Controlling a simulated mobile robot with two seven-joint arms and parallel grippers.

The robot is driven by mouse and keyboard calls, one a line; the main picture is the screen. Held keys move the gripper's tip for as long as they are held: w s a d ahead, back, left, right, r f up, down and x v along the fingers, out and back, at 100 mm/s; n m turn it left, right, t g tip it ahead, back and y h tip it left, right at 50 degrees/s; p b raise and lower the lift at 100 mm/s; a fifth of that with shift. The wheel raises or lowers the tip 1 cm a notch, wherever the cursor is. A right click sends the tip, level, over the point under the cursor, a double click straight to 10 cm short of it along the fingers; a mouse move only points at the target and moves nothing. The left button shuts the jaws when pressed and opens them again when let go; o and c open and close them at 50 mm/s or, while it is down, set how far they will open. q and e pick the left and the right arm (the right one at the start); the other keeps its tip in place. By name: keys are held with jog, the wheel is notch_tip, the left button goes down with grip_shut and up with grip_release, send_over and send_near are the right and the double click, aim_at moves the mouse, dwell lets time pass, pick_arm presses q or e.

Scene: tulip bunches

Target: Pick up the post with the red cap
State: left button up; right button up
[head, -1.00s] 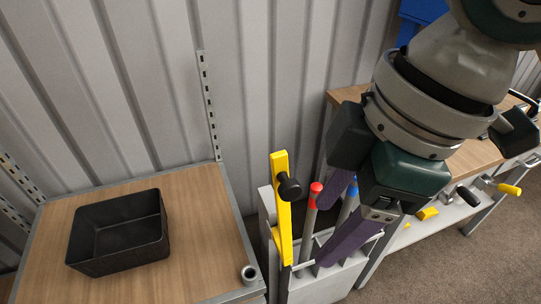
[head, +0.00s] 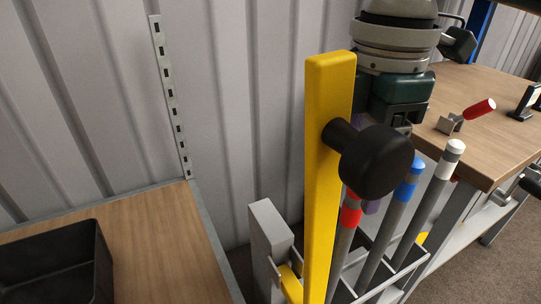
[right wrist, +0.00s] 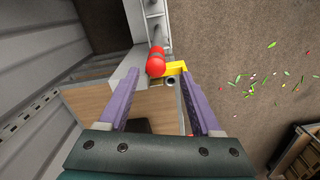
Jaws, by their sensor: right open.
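The post with the red cap (head: 350,213) stands in a grey rack, partly hidden behind a yellow bar (head: 327,160) with a black knob (head: 376,160). In the right wrist view its red cap (right wrist: 156,61) shows just ahead of the fingertips, roughly in line with the gap between them. My right gripper (right wrist: 160,76) is open, with its two purple fingers apart and nothing held. In the head view its body hangs over the rack behind the knob, and the fingers are mostly hidden. My left gripper is in neither view.
A blue-banded post (head: 404,190) and a white-topped post (head: 442,180) stand right of the red one. A wooden bench with a red-handled clamp (head: 478,110) is at right. A black bin (head: 95,240) sits on the left table. A corrugated wall is behind.

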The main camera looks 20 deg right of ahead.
aim_at(352, 208)
jog(key=shift+s+f, duration=0.15)
jog(key=shift+f, duration=0.8)
jog(key=f, duration=0.1)
jog(key=f+b, duration=0.1)
jog(key=f, duration=0.1)
jog(key=d+f+b, duration=0.1)
jog(key=f, duration=0.1)
jog(key=shift+w, duration=0.3)
jog(key=shift+c, duration=0.3)
grip_shut()
jog(key=shift+w, duration=0.1)
